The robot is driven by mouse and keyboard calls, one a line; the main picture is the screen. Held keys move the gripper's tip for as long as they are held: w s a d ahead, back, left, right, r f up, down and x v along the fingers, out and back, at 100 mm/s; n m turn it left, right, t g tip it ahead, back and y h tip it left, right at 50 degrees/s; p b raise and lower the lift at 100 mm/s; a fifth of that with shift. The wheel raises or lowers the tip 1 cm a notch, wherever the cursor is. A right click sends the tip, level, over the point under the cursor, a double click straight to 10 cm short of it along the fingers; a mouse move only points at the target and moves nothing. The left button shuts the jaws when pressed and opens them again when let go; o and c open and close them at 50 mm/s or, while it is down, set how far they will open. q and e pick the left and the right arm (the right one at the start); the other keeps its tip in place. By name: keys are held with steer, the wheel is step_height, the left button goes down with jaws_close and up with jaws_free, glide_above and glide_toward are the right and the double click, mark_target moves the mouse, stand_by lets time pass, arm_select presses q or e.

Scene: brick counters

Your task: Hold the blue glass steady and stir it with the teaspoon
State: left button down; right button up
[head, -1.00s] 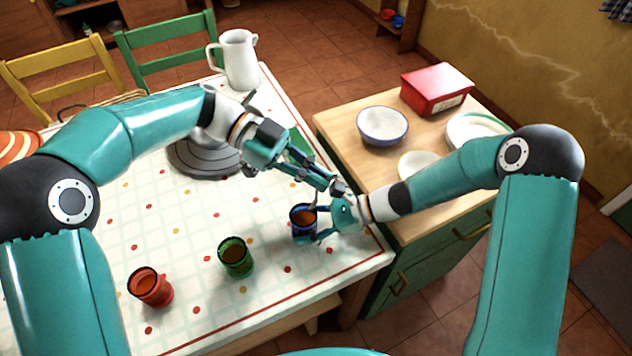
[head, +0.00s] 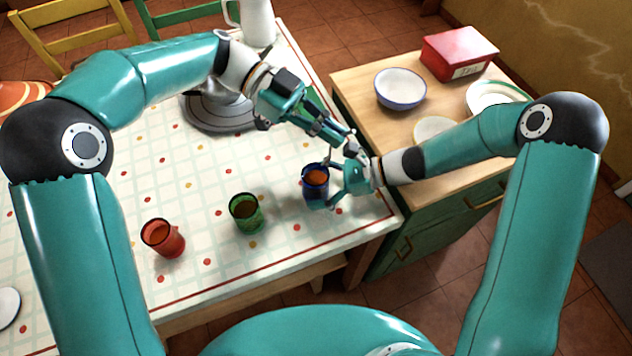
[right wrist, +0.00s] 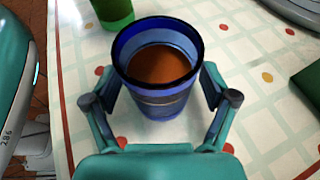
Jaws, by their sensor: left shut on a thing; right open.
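The blue glass (head: 316,183) stands upright near the table's right edge, with brown liquid inside; it fills the middle of the right wrist view (right wrist: 158,90). My right gripper (head: 330,186) is open, its fingers on either side of the glass. In the right wrist view small gaps seem to show between fingers and glass, though contact is hard to judge. My left gripper (head: 346,143) is shut, above and to the right of the glass, close to my right wrist. The teaspoon in it is too small and hidden to make out clearly.
A green cup (head: 246,214) and a red cup (head: 163,239) stand left of the glass. A grey round plate (head: 215,112) and white pitcher (head: 256,22) are behind. The wooden counter at right holds a bowl (head: 400,89) and a red box (head: 459,53).

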steer(key=v, duration=1.1)
steer(key=shift+d, duration=0.3)
steer(key=shift+d+r, duration=0.1)
steer(key=shift+d, duration=0.1)
steer(key=shift+s, duration=0.1)
